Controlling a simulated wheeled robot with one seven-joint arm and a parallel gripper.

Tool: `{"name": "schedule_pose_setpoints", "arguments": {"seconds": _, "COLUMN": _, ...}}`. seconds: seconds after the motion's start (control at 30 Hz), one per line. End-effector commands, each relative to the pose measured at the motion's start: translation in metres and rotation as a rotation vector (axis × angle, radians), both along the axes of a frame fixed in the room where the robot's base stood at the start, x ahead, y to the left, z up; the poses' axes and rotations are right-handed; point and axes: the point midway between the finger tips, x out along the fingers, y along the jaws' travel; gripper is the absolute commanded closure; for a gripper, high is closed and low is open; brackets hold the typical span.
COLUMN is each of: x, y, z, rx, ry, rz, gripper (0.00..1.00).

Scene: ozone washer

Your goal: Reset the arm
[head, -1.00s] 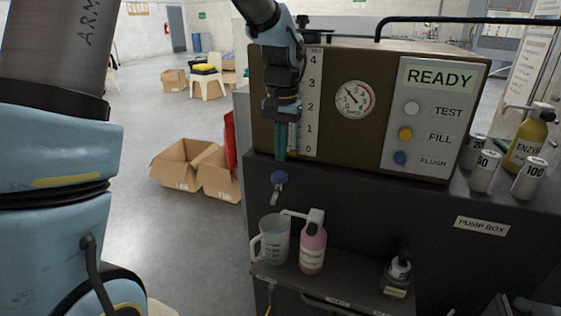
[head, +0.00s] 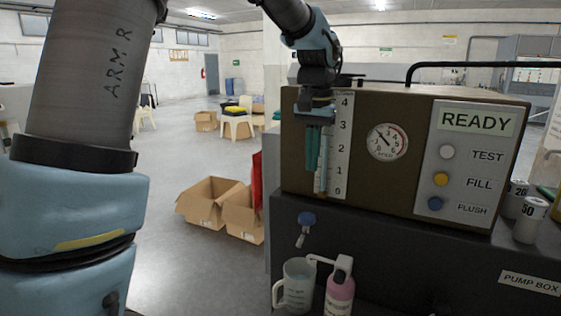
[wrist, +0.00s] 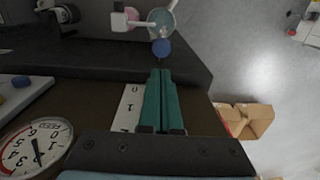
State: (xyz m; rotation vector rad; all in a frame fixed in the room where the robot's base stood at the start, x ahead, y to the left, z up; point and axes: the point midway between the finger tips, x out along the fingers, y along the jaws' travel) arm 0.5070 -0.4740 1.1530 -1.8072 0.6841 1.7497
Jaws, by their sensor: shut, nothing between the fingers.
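My gripper (head: 314,150) has teal fingers pressed together, pointing down, with nothing between them. In the head view it hangs in front of the left part of the brown washer panel (head: 395,112), over the left edge of the white level scale (head: 342,150). In the wrist view the shut fingers (wrist: 160,102) lie alongside the scale (wrist: 130,105). The upper part of my arm fills the left of the head view. I cannot tell whether the fingers touch the panel.
The gauge (head: 387,142) and READY display (head: 478,121) are right of the gripper. A blue-handled tap (head: 306,220), a clear jug (head: 295,285) and a pink bottle (head: 340,292) are below. Open cardboard boxes (head: 208,200) stand on the floor at left, with open floor around them.

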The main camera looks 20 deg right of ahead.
Motion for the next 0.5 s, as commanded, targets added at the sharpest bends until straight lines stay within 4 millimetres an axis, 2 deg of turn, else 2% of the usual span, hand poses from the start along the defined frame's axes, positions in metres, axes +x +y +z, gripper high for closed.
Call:
{"name": "schedule_pose_setpoints", "arguments": {"seconds": 0.13, "x": 0.004, "y": 0.011, "z": -0.005, "rx": -0.001, "ry": -0.002, "rz": 0.022, "gripper": 1.0}}
{"name": "schedule_pose_setpoints", "arguments": {"seconds": 0.23, "x": 0.014, "y": 0.046, "z": -0.021, "rx": -0.007, "ry": -0.008, "rz": 0.085, "gripper": 1.0}}
{"name": "schedule_pose_setpoints", "arguments": {"seconds": 0.37, "x": 0.022, "y": 0.123, "z": -0.054, "rx": -0.025, "ry": -0.021, "rz": 0.227, "gripper": 1.0}}
{"name": "schedule_pose_setpoints", "arguments": {"seconds": 0.4, "x": 0.02, "y": 0.149, "z": -0.065, "rx": -0.031, "ry": -0.029, "rz": 0.277, "gripper": 1.0}}
{"name": "schedule_pose_setpoints", "arguments": {"seconds": 0.5, "x": 0.009, "y": 0.209, "z": -0.091, "rx": -0.047, "ry": -0.047, "rz": 0.398, "gripper": 1.0}}
